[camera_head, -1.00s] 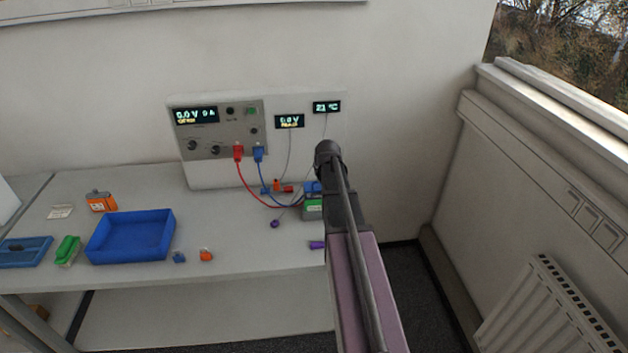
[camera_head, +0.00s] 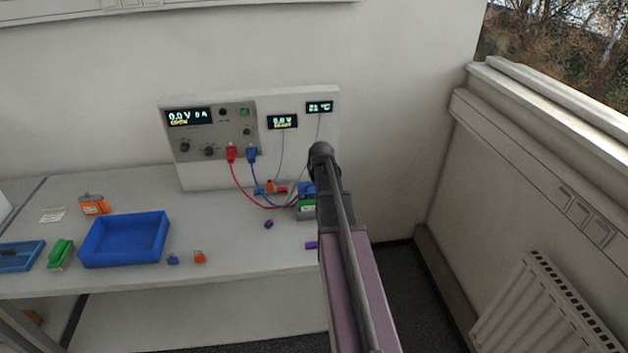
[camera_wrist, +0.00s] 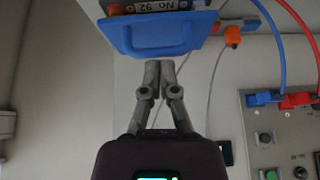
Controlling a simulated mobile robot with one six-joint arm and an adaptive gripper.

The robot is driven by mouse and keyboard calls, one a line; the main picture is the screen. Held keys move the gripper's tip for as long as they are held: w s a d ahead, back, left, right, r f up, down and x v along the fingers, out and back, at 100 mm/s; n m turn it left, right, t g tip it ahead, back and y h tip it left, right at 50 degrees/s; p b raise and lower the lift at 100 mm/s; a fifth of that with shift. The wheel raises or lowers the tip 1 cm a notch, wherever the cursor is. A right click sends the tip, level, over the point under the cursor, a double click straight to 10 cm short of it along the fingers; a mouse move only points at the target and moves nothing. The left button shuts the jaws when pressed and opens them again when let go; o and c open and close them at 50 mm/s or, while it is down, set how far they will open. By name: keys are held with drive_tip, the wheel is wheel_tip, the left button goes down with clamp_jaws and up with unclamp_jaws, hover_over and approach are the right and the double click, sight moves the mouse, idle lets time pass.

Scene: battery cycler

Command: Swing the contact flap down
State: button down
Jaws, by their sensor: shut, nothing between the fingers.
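The blue contact flap (camera_wrist: 160,36) fills the top of the wrist view, a plate with a handle-shaped outline. Behind its edge are a label reading "No 92" and orange and blue parts. My gripper (camera_wrist: 159,66) is shut and empty, its fingertips together close to the flap's lower edge in the picture; I cannot tell whether they touch. In the head view a small part of the blue flap (camera_head: 307,188) shows above a green and white block (camera_head: 306,208), beside my arm. My arm hides the rest of it and my fingers.
The cycler panel (camera_head: 213,143) stands at the back of the bench, with red (camera_head: 231,154) and blue (camera_head: 252,154) plugs and cables. A purple piece (camera_head: 311,245) lies near the bench's right edge.

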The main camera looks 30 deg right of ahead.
drive_tip(key=shift+w+d+r+p, duration=0.1)
drive_tip(key=shift+w+r+p, duration=0.15)
drive_tip(key=shift+r+p, duration=0.65)
drive_tip(key=shift+w+d+r+p, duration=0.1)
drive_tip(key=shift+w+r+p, duration=0.15)
drive_tip(key=shift+r+p, duration=0.6)
drive_tip(key=p+v, duration=0.8)
drive_tip(key=v, duration=0.1)
drive_tip(key=shift+s+r, duration=0.2)
drive_tip(key=shift+r, duration=0.05)
